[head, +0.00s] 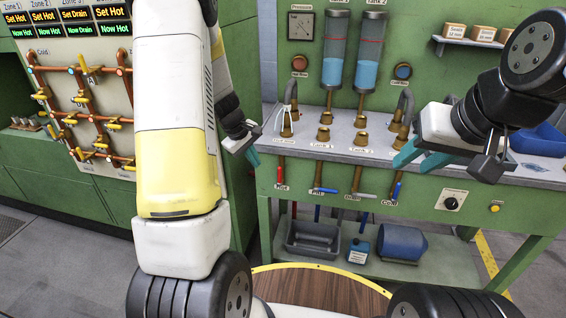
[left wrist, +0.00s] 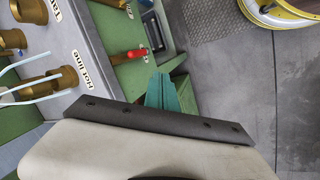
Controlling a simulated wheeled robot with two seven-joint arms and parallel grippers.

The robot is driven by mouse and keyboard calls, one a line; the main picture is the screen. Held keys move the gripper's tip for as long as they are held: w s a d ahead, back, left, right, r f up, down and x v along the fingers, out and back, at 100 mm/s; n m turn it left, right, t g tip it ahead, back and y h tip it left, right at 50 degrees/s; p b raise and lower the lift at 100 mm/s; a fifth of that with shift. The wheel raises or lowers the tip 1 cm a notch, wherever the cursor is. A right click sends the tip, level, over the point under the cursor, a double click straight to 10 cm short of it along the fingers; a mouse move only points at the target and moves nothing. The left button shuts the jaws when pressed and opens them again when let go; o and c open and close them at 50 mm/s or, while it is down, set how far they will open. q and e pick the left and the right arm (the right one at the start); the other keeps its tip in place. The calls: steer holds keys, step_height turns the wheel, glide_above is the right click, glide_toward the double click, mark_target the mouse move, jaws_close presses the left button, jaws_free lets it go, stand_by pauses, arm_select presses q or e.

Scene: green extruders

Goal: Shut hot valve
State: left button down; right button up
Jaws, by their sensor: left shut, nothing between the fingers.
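The hot valve has a red handle (head: 280,175) under the front edge of the bench, beside the "Hot" label. The handle hangs down roughly in line with its pipe. The red handle also shows in the left wrist view (left wrist: 130,55), just beyond the fingers. My left gripper (head: 256,157) is shut and empty, a little up and left of the handle. Its teal fingers in the left wrist view (left wrist: 162,92) show a visible gap to the handle. My right gripper (head: 410,163) is above the bench's right part, its two teal fingers apart, with nothing seen between them.
The bench top (head: 345,140) carries brass fittings and curved pipes close to my left gripper. Other valve handles, such as the cold one (head: 397,190), line the bench front. A grey tray (head: 312,240) and a blue container (head: 402,241) sit on the lower shelf.

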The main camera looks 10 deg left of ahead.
mark_target(280, 176)
arm_select(q)
steer(key=shift+w+d+f, duration=0.75)
steer(key=shift+w+f, duration=0.3)
steer(key=shift+f, duration=0.5)
steer(key=shift+w+d+f, duration=0.75)
steer(key=shift+w+f, duration=0.3)
steer(key=shift+f, duration=0.45)
steer(key=shift+w+d+f, duration=0.75)
steer(key=shift+w+f, duration=0.3)
steer(key=shift+f, duration=0.5)
